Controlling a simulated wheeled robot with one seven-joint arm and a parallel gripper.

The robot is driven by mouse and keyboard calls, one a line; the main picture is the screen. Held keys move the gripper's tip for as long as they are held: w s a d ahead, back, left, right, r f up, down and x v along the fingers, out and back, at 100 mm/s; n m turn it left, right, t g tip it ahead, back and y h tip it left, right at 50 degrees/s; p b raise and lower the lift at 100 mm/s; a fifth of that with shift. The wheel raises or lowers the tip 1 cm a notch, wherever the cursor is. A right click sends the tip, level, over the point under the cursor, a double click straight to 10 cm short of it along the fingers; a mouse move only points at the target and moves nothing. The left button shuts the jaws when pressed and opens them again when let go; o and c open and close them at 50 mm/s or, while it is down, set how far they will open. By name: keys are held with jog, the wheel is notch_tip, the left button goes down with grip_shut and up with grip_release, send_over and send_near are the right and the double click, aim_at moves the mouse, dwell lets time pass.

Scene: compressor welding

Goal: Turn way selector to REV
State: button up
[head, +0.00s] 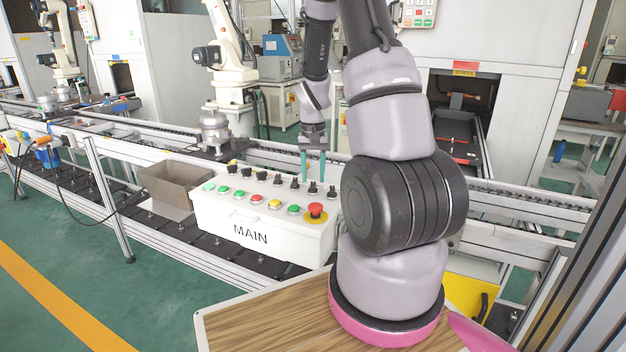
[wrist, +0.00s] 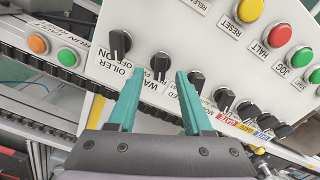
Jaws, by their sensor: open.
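The way selector (wrist: 160,66) is a black rotary knob on the white control box, with a label starting "WA" partly hidden behind my gripper in the wrist view. In the head view it appears as the knob (head: 312,187) second from the right in the back row. My gripper (wrist: 158,71) is open, its two teal fingers pointing down at the box, one on each side of the knob. A gap shows between the knob and each finger. My gripper also shows in the head view (head: 312,178), just above the knob. I cannot tell which setting the knob points to.
The oiler knob (wrist: 119,43) stands close beside one finger; another black knob (wrist: 195,80) is just beyond the other. Coloured push buttons and a red mushroom button (head: 315,209) line the front of the MAIN box (head: 250,232). A metal bin (head: 172,185) stands left of it.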

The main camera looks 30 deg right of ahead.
notch_tip(320, 180, up, 9)
dwell(0.3)
dwell(0.5)
notch_tip(320, 180, up, 16)
jog(key=f+t, duration=0.1)
jog(key=t, duration=0.3)
send_over(312, 183)
jog(key=s+a, duration=0.7)
jog(key=s, duration=0.1)
jog(key=s+a+r+t+y, duration=0.1)
jog(key=s+a+r, duration=0.2)
jog(key=s, duration=0.3)
jog(key=s+a+r+n+t+y, duration=0.1)
jog(key=s+a+r+t, duration=0.1)
jog(key=s, duration=0.4)
notch_tip(312, 183, up, 2)
jog(key=shift+a+r+n, duration=0.1)
jog(key=shift+a+n, duration=0.2)
jog(key=shift+a, duration=0.15)
